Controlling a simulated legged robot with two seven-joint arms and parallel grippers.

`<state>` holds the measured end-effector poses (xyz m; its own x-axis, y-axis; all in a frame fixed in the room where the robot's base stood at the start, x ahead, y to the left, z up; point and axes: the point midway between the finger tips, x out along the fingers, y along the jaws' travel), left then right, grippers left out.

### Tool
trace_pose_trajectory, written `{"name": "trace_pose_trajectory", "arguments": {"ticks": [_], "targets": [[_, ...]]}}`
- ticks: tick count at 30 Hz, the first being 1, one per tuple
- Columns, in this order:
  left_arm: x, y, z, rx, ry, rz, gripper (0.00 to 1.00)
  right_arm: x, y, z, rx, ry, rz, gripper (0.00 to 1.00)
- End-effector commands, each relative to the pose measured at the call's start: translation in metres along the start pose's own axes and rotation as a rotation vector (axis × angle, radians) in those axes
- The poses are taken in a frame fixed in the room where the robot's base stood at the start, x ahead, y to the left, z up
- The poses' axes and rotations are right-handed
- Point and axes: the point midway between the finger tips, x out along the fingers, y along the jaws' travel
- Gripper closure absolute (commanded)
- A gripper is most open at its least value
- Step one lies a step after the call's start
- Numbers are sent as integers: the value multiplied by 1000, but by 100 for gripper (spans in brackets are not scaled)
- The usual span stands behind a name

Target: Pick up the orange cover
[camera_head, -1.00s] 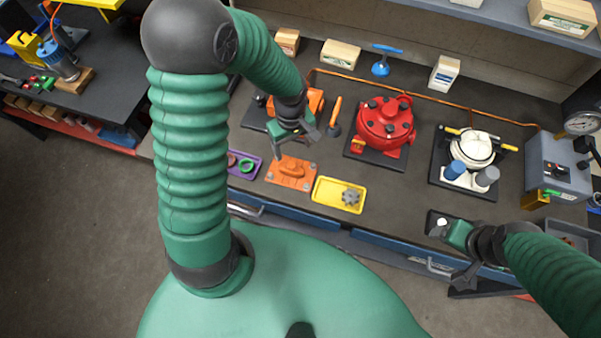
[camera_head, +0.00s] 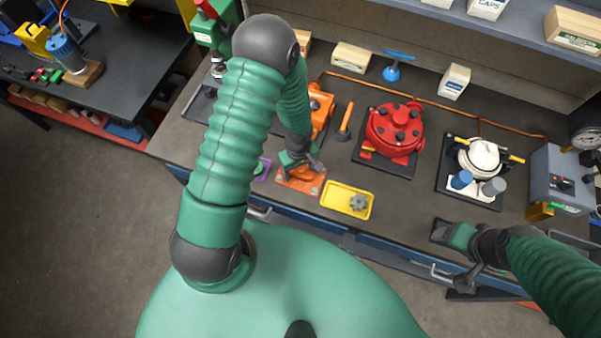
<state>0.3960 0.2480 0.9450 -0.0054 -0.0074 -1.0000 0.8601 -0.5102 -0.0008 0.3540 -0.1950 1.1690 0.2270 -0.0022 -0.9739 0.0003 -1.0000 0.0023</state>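The orange cover (camera_head: 313,187) is a flat plate with a raised handle, lying on the workbench near its front edge. My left gripper (camera_head: 301,168) is directly over the cover at its handle and hides part of it. The fingers are small and partly covered by the wrist, so whether they grip the handle is unclear. My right gripper (camera_head: 445,234) is over the bench's front edge at the right, away from the cover. Its finger opening is not clear.
A yellow tray (camera_head: 330,201) with a grey gear is just right of the cover. A purple tray (camera_head: 262,171) is at its left, partly hidden by my arm. A red motor (camera_head: 394,130), an orange mallet (camera_head: 344,122) and a white motor (camera_head: 480,157) stand behind.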

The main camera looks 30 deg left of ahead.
Motion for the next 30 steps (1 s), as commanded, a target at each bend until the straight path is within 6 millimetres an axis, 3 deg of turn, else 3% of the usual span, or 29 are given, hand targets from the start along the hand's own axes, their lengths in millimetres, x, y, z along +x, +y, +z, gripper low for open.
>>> {"name": "trace_pose_trajectory", "arguments": {"ticks": [2, 14, 30], "targets": [[-1, 3, 1, 3, 6, 2, 46, 0, 0, 0, 0, 0, 0, 25], [-3, 5, 5, 5, 8, 0, 99, 0, 0, 0, 1, 0, 0, 25], [-2, 3, 2, 2, 6, -1, 100, 0, 0, 0, 0, 0, 0, 25]]}}
